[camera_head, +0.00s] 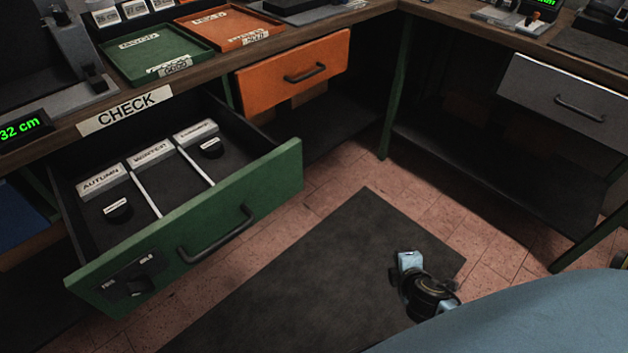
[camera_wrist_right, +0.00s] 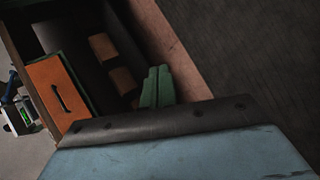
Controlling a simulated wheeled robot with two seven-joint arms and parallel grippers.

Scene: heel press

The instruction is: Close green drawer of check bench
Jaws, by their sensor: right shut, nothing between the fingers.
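The green drawer (camera_head: 272,182) of the check bench (camera_head: 190,80) is pulled well out in the head view. Its green front has a dark bar handle (camera_head: 217,238). Inside are a few compartments with white labels, one reading AUTUMN, and small dark labelled pieces (camera_head: 118,210). My right gripper (camera_wrist_right: 157,87) shows in the wrist view with its two green fingers together and nothing between them. In the head view its fingers cannot be made out; part of my right arm is at the lower right, apart from the drawer. My left gripper is not in view.
An orange drawer (camera_head: 295,72) is beside the green one, also in the wrist view (camera_wrist_right: 58,92). A grey drawer (camera_head: 565,100) is in the bench at right. A dark floor mat (camera_head: 330,270) lies clear before the green drawer. Trays (camera_head: 155,52) stand on the benchtop.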

